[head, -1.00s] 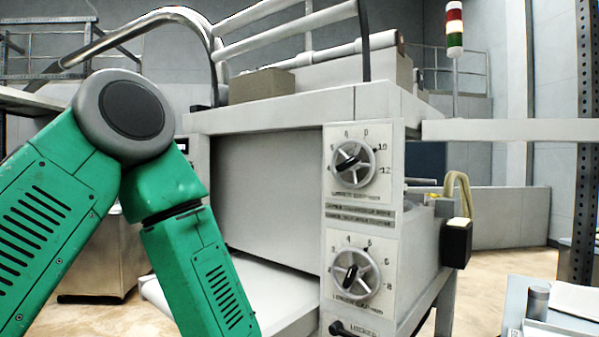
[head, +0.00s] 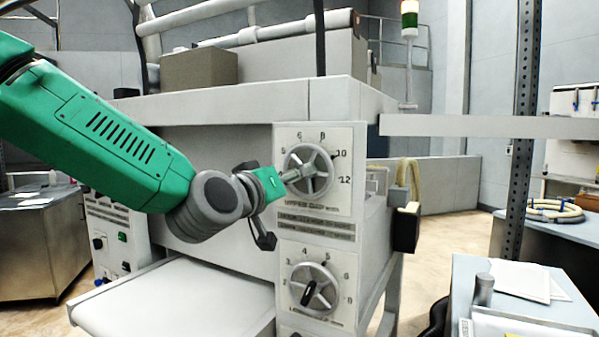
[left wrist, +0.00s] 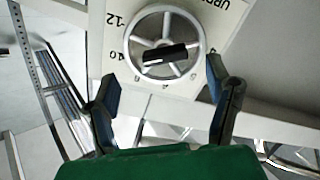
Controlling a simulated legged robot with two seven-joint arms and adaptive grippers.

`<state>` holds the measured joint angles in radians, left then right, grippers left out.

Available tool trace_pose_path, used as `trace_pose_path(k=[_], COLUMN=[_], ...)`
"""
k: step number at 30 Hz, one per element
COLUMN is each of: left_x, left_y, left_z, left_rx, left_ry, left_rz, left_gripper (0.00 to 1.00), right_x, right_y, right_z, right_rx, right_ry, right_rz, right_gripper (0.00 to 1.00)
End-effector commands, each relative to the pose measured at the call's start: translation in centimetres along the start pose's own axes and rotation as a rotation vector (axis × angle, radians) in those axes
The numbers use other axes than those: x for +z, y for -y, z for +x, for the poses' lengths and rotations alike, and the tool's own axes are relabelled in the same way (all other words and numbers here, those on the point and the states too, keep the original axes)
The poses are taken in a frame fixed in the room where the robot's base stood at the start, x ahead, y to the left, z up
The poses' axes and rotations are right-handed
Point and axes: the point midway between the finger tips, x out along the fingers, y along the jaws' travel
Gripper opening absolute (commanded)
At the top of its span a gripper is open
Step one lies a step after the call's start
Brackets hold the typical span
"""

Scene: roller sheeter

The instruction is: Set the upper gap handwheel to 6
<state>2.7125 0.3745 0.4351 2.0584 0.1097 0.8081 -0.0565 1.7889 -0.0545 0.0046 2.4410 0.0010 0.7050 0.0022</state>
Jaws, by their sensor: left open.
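The upper gap handwheel (head: 308,170) is a grey spoked wheel on a white dial plate with numbers around it. In the left wrist view the handwheel (left wrist: 165,44) appears upside down, with a black grip bar (left wrist: 165,54) lying nearly level across it. I cannot tell which number the bar marks. My left gripper (left wrist: 160,85) is open and empty, its fingers spread below the wheel's rim in that view. In the head view its fingers are close in front of the wheel and hide part of its left side; contact cannot be told. My right gripper is not in view.
The lower handwheel (head: 313,289) sits below on the same panel. A dark box (head: 406,230) juts from the machine's right side. A white sheet bed (head: 185,300) extends at lower left. A metal post (head: 519,140) and a side table (head: 470,270) stand at right.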

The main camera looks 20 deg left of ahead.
Motion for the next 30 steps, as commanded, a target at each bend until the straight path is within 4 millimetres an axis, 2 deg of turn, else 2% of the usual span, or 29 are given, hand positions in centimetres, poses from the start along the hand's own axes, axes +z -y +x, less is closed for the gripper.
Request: trace_pose_path(k=[3,9,15,22,23,24,27,30], left_x=[-0.3,-0.6,-0.5,-0.2,-0.2,-0.1,-0.2,-0.2], left_y=[0.5,1.0,0.9,0.3,0.2,0.2,0.2,0.4], left_z=[2.3,4.9,5.9,6.1,6.1,6.1,6.1,6.0], left_rx=[-0.001,0.0,0.0,0.001,0.001,0.001,0.001,0.003], left_ry=[-0.001,-0.003,-0.003,-0.002,-0.001,-0.001,-0.001,0.0], left_rz=[-0.004,-0.007,-0.007,-0.001,-0.001,-0.001,-0.001,-0.003], left_gripper=[0.72,0.72,0.72,0.72,0.65,0.51,0.22,0.22], right_x=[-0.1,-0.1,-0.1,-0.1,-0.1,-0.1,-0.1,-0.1], right_y=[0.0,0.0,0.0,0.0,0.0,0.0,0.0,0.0], right_z=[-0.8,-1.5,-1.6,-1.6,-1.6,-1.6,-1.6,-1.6], right_rx=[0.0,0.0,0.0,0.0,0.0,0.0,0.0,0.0], right_ry=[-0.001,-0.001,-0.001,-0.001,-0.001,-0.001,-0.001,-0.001], right_rz=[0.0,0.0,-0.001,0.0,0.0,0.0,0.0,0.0], right_gripper=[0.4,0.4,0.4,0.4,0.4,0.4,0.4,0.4])
